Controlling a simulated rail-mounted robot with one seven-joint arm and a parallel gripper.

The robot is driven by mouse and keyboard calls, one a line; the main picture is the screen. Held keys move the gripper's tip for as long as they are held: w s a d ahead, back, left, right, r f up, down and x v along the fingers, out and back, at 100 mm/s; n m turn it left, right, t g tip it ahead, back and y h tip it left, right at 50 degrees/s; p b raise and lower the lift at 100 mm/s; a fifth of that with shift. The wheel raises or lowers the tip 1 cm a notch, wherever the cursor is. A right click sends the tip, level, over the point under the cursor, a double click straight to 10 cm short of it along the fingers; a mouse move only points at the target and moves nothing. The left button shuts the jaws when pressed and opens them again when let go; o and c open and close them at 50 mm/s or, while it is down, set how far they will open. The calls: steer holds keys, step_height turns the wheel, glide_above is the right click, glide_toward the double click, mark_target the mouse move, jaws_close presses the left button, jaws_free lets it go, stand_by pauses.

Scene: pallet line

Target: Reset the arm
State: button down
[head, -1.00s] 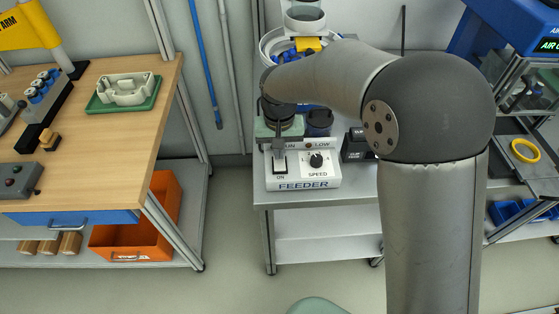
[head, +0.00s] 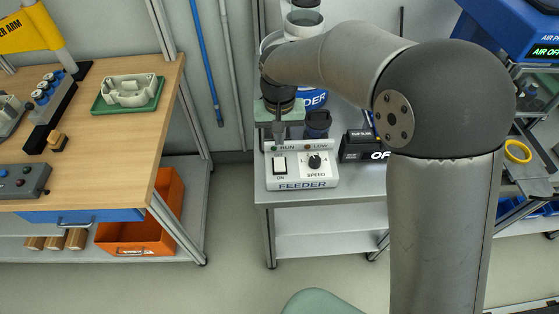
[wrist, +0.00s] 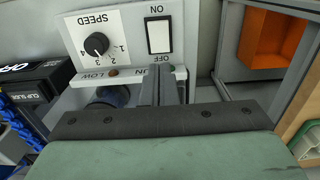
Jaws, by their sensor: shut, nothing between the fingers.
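My gripper (head: 279,137) is shut and empty. It points down just behind the front panel of the feeder control box (head: 302,184). In the wrist view my two fingers (wrist: 163,88) are together, just beyond the box's panel edge near the OFF side of the white rocker switch (wrist: 159,36). I cannot tell whether they touch the box. The switch also shows in the head view (head: 280,167), beside the black speed knob (head: 315,162). A brownish LOW lamp (wrist: 112,72) looks unlit. The RUN lamp is partly hidden by my fingers in the wrist view.
A black box marked OFF (head: 361,147) stands right of the feeder box. A wooden bench (head: 95,150) with a green tray (head: 128,107) is at left, with an orange bin (head: 145,228) below. Floor between the benches is clear.

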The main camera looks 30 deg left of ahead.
stand_by(0.4)
steer(key=w+d+r+m, duration=0.15)
steer(key=d+r, duration=0.25)
steer(key=d, duration=0.9)
steer(key=d+r+m, duration=0.2)
steer(key=d+r, duration=0.1)
steer(key=d, duration=1)
steer(key=s+d+f+m, duration=0.1)
steer(key=s+d+m, duration=0.2)
steer(key=s+d, duration=1)
steer(key=d, duration=0.3)
steer(key=shift+d+t, duration=0.15)
steer(key=shift+t, duration=0.25)
steer(key=shift+m, duration=0.25)
